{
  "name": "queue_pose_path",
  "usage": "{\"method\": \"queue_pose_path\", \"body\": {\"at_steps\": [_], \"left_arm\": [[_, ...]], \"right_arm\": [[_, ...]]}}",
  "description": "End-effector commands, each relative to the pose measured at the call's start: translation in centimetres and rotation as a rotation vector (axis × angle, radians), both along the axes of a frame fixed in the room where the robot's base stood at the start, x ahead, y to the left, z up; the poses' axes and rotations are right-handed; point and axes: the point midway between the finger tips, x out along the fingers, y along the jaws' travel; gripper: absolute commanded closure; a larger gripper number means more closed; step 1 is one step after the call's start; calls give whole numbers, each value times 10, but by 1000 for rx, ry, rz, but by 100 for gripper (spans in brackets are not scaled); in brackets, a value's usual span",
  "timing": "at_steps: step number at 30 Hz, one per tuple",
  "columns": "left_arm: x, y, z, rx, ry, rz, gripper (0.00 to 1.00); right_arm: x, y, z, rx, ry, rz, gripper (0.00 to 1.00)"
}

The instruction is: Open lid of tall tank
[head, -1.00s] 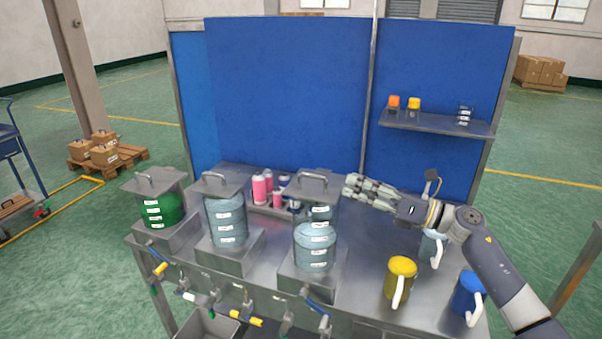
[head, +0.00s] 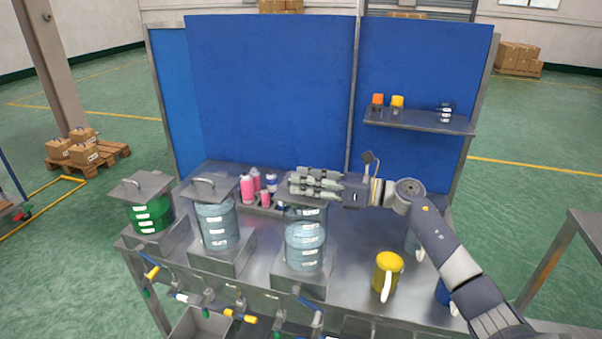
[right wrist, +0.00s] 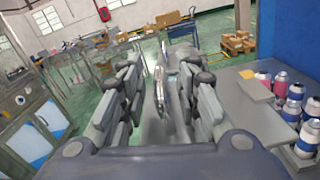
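The tank at the right of the row (head: 305,246) is a clear cylinder with pale blue contents and white labels, standing on a grey base in the head view. Its grey lid (head: 295,206) is largely hidden by my right gripper (head: 308,184), which is at the lid's handle level. In the right wrist view the right gripper (right wrist: 158,92) has its fingers apart, with a shiny metal handle (right wrist: 159,82) showing between them. I cannot tell whether the fingers touch it. The middle tank (head: 217,226) and the green tank (head: 150,216) have their lids on. My left gripper is out of view.
Pink and white cans (head: 256,188) stand in a tray behind the tanks. A shelf (head: 420,121) hangs on the blue back panel. Valves with coloured handles line the table front.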

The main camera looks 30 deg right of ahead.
Motion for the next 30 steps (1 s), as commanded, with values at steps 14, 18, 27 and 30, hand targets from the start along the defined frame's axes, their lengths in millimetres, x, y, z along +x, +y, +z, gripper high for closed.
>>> {"method": "queue_pose_path", "body": {"at_steps": [14,18,27,30], "left_arm": [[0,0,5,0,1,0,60],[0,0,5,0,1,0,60],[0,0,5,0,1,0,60],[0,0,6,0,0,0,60]], "right_arm": [[9,8,0,-1,0,-1,77],[9,8,0,0,0,0,100],[9,8,1,11,10,1,100],[10,6,3,29,28,1,100]]}}
